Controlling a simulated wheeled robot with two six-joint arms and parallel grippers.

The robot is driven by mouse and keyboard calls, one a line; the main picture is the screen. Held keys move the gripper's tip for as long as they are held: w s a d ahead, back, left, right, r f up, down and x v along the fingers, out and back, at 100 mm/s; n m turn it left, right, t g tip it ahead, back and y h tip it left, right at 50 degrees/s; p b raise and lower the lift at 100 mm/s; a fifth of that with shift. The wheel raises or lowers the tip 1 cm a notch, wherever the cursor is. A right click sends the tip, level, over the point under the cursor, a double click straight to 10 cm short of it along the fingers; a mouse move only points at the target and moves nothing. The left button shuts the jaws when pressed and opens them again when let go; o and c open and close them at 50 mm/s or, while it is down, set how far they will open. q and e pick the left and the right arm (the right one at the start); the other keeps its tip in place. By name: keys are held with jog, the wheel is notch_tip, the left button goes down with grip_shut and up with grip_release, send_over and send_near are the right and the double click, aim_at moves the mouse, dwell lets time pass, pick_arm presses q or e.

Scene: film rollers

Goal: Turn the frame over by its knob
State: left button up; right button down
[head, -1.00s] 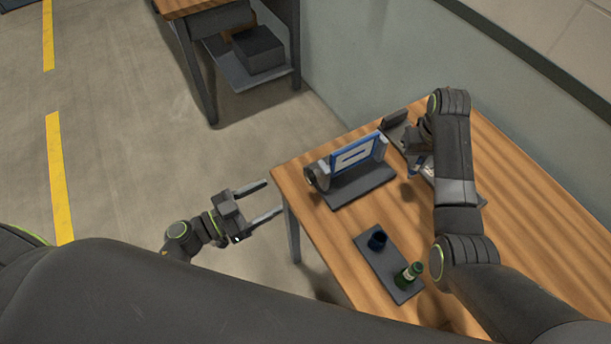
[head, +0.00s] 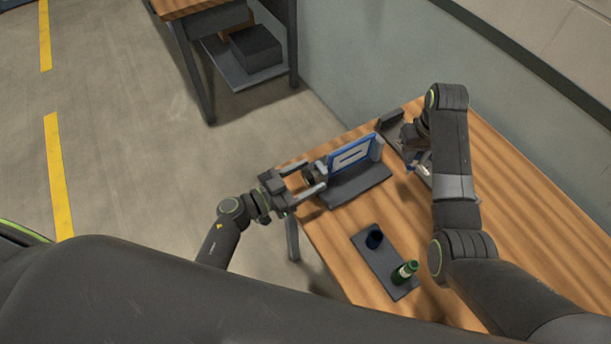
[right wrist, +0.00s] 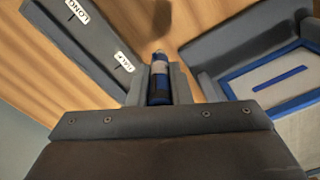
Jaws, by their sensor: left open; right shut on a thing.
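The blue-rimmed frame (head: 352,155), with a pale panel and a blue bar, stands tilted between the posts of a dark stand (head: 362,188). Its panel also shows in the right wrist view (right wrist: 290,88). The dark round knob (head: 308,177) is on the frame's left side, at the table edge. My left gripper (head: 311,179) is open, its fingers on either side of the knob; I cannot tell whether they touch it. My right gripper (right wrist: 158,86) is shut on a blue and white cylinder (right wrist: 159,72), to the right of the stand. My right arm partly hides it in the head view.
A dark mat (head: 380,262) near the front holds a navy cup (head: 374,237) and a green bottle (head: 404,272). A dark rack with white labels, one reading LONG (right wrist: 78,12), lies beside the right gripper. The wooden table's (head: 520,215) right side is clear.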

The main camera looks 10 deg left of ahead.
pick_arm(q)
jog(key=c, duration=1)
jog(key=shift+m, duration=0.3)
pick_arm(e)
jog(key=shift+r, duration=0.1)
pick_arm(q)
jog(key=m+p, duration=0.1)
jog(key=m, duration=0.1)
jog(key=shift+m, duration=0.3)
pick_arm(e)
jog(key=shift+r, duration=0.4)
pick_arm(q)
jog(key=m, duration=0.3)
jog(key=shift+m, duration=0.3)
pick_arm(e)
jog(key=shift+r, duration=0.1)
pick_arm(q)
jog(key=m, duration=0.5)
jog(key=shift+f, duration=0.1)
pick_arm(e)
jog(key=shift+f, duration=0.35)
pick_arm(q)
jog(key=m+b, duration=0.2)
jog(key=m, duration=0.4)
jog(key=shift+s, duration=0.1)
pick_arm(e)
jog(key=shift+f, duration=0.75)
